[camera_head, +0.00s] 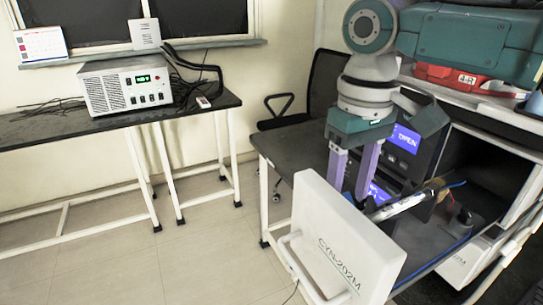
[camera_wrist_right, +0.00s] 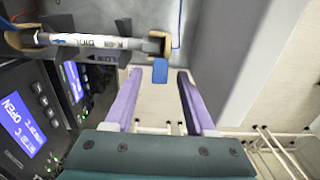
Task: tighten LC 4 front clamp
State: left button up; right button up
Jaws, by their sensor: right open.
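A white labelled column (camera_wrist_right: 85,40) lies across the top of the right wrist view, with a tan holder (camera_wrist_right: 154,34) at its right end and another at its left end. A blue tab (camera_wrist_right: 159,72) hangs below the right holder; I take it for the front clamp. In the head view the column (camera_head: 403,204) lies slanted before the stack. My right gripper (camera_wrist_right: 160,76) is open, its purple fingertips either side of the tab in the picture; I cannot tell whether they touch it. It points down in the head view (camera_head: 350,188), behind the white door. My left gripper is out of view.
An open white door (camera_head: 345,245) marked CYN-202M stands in front of the stack. Dark modules with a blue OPEN display (camera_head: 405,139) stand close to the gripper. A red box (camera_head: 460,78) sits on top. A bench with an instrument (camera_head: 125,84) is at left.

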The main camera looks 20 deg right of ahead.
jog(key=shift+f, duration=0.3)
grip_shut()
dwell(0.3)
